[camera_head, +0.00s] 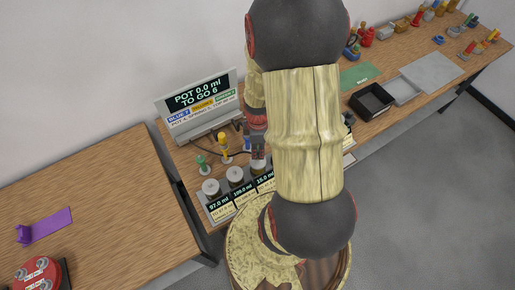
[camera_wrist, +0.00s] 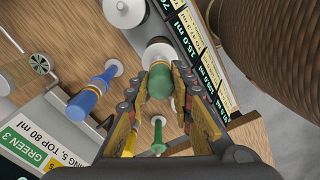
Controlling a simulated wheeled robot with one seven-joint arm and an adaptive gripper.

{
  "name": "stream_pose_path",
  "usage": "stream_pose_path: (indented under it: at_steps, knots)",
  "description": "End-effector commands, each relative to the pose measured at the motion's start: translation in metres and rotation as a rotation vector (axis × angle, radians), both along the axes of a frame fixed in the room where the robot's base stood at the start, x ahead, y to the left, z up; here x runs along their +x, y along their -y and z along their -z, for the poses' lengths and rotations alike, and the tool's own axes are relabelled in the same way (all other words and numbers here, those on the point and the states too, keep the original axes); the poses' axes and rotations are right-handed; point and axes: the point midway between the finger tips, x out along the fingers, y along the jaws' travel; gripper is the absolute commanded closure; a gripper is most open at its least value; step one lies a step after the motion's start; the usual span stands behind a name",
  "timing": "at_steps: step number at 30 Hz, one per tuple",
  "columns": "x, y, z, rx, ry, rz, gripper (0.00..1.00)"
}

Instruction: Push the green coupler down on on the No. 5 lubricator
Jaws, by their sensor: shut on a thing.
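In the wrist view my gripper (camera_wrist: 161,88) is shut on a green coupler (camera_wrist: 160,82), one finger on each side. The far end of the coupler lines up with a pale round fitting (camera_wrist: 157,53); I cannot tell whether they touch. A display reading 15.0 ml (camera_wrist: 186,30) is beside that fitting. In the head view my gripper (camera_head: 257,150) is above the lubricator row, and my arm covers part of it. The held coupler cannot be made out there. No number 5 is legible on the lubricators.
Another green coupler (camera_head: 201,162) and a yellow one (camera_head: 222,143) stand behind the row. A blue coupler (camera_wrist: 92,95) shows in the wrist view. A sign (camera_head: 198,100) reads POT 0.0 ml, TO GO 6. A black tray (camera_head: 371,100) is further right.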

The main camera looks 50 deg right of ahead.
Motion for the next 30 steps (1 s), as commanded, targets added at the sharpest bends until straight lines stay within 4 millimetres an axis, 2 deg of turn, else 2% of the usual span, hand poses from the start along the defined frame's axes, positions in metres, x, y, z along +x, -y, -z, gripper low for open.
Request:
stream_pose_path:
  at_steps: [8,9,20,30]
  knots:
    - [0.000,0.000,0.014,0.000,0.000,0.000,1.00]
    - [0.000,0.000,0.014,0.000,0.000,0.000,0.77]
    - [0.000,0.000,0.013,0.000,0.000,0.000,0.56]
    - [0.000,0.000,0.010,0.000,0.000,0.000,0.56]
